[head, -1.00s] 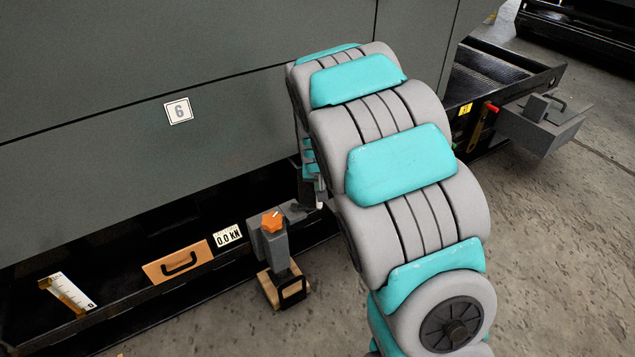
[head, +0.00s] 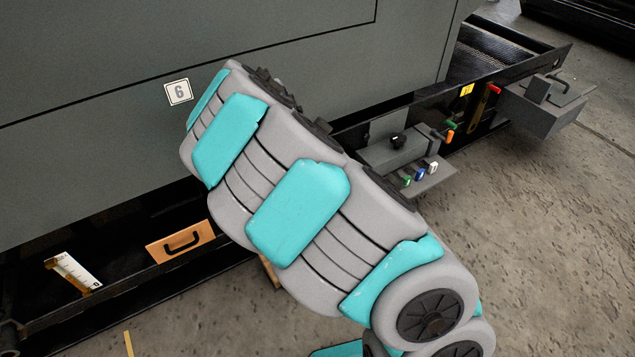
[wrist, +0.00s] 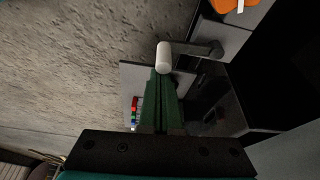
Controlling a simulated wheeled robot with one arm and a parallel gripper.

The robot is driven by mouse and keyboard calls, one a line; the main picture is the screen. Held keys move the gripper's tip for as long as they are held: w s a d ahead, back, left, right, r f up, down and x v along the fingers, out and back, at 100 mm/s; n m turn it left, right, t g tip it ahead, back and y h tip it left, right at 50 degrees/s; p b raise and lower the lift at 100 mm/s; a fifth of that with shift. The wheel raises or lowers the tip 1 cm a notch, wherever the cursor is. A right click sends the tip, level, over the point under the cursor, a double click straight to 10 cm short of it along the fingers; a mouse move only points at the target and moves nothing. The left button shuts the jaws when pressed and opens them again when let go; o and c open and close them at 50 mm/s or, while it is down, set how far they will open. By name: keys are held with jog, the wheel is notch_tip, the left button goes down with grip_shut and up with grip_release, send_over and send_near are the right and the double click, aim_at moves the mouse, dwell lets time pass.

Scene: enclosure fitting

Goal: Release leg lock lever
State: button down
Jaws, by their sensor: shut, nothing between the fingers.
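The lever shows in the wrist view as a white rounded grip (wrist: 163,57) on a dark grey arm (wrist: 200,50) running to the right. I take it to be the leg lock lever. My gripper (wrist: 164,76) has its green fingers shut and empty. The fingertips are right at the lower end of the white grip; I cannot tell whether they touch it. An orange knob (wrist: 234,4) sits at the top right of the wrist view, on a grey block. In the head view my arm hides my gripper, the lever and the orange knob.
The big grey enclosure (head: 90,170) fills the back left. In the head view, a grey shelf (head: 432,180) carries several coloured knobs, right of my arm. A grey box (head: 545,105) juts out farther right. Concrete floor lies open at right.

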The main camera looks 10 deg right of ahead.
jog(key=shift+s+a, duration=0.2)
jog(key=shift+a, duration=0.3)
dwell(0.4)
jog(key=shift+r, duration=0.1)
